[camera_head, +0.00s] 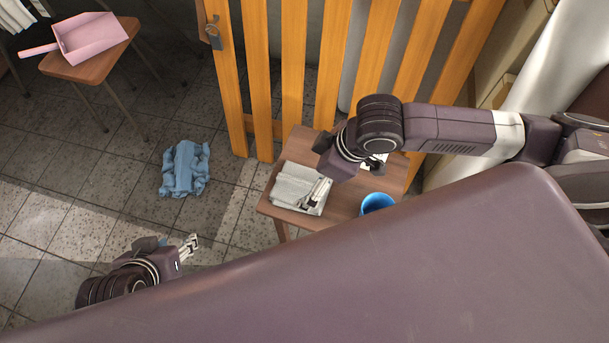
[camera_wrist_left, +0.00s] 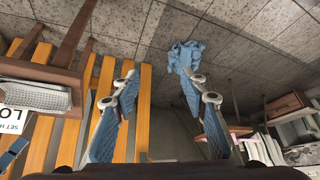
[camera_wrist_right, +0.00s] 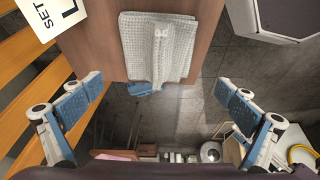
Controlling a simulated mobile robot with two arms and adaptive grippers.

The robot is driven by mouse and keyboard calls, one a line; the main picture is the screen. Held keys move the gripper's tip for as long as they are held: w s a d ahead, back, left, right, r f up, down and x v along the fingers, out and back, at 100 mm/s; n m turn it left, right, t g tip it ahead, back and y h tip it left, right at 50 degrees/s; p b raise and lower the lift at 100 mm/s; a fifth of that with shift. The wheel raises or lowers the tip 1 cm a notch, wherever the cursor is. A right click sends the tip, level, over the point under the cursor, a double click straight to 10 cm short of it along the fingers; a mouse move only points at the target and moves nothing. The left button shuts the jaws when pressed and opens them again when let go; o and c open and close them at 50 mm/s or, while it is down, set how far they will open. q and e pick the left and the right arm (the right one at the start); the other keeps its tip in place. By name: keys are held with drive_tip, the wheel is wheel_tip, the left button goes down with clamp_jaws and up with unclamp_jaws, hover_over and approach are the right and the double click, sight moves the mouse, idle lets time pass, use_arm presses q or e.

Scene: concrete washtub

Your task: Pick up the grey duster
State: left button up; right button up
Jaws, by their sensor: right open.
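The grey duster (camera_head: 292,186) is a folded, pale waffle-weave cloth with a raised ridge. It lies on a small brown wooden table (camera_head: 341,209). The right wrist view shows the duster (camera_wrist_right: 180,50) near the table's edge, beyond and between the fingertips. My right gripper (camera_head: 318,190) is open and empty, over the table close to the duster; its fingers (camera_wrist_right: 160,92) are spread wide. I see no contact with the cloth. My left gripper (camera_head: 190,245) is low at the left, away from the table, with its fingers (camera_wrist_left: 159,80) apart and empty.
A blue cup (camera_head: 377,203) and a white printed card (camera_wrist_right: 50,15) share the table. An orange slatted gate (camera_head: 292,75) stands behind it. A crumpled blue cloth (camera_head: 184,168) lies on the tiled floor. A pink dustpan (camera_head: 92,38) rests on a stool at the upper left.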

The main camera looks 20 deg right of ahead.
sight(304, 183)
drive_tip(key=x, duration=0.1)
drive_tip(key=b+x, duration=0.1)
drive_tip(key=shift+w+d+f, duration=0.1)
drive_tip(key=shift+d+f, duration=0.05)
drive_tip(key=shift+f, duration=0.25)
drive_tip(key=shift+b+x, duration=0.7)
drive_tip(key=shift+x, duration=0.25)
drive_tip(key=b+x, duration=0.1)
drive_tip(key=x, duration=0.1)
drive_tip(key=shift+w+f, duration=0.1)
drive_tip(key=shift+f, duration=0.35)
use_arm(q)
drive_tip(key=w+d+r+t+h, duration=0.1)
drive_tip(key=w+d+r+t, duration=0.1)
drive_tip(key=w+r+t, duration=0.3)
drive_tip(key=w+d+r+t+h, duration=0.2)
drive_tip(key=w+r+t, duration=0.3)
drive_tip(key=w+r, duration=0.3)
wheel_tip(304, 183, up, 3)
drive_tip(key=shift+w+d, duration=0.2)
drive_tip(key=shift+d, duration=0.6)
drive_tip(key=shift+s+a+f+g, duration=0.15)
drive_tip(key=shift+f+g, duration=0.15)
drive_tip(key=shift+f, duration=0.35)
drive_tip(key=shift+s+a+f+g, duration=0.15)
drive_tip(key=shift+f+g, duration=0.15)
drive_tip(key=shift+f, duration=0.35)
use_arm(e)
drive_tip(key=shift+f, duration=0.15)
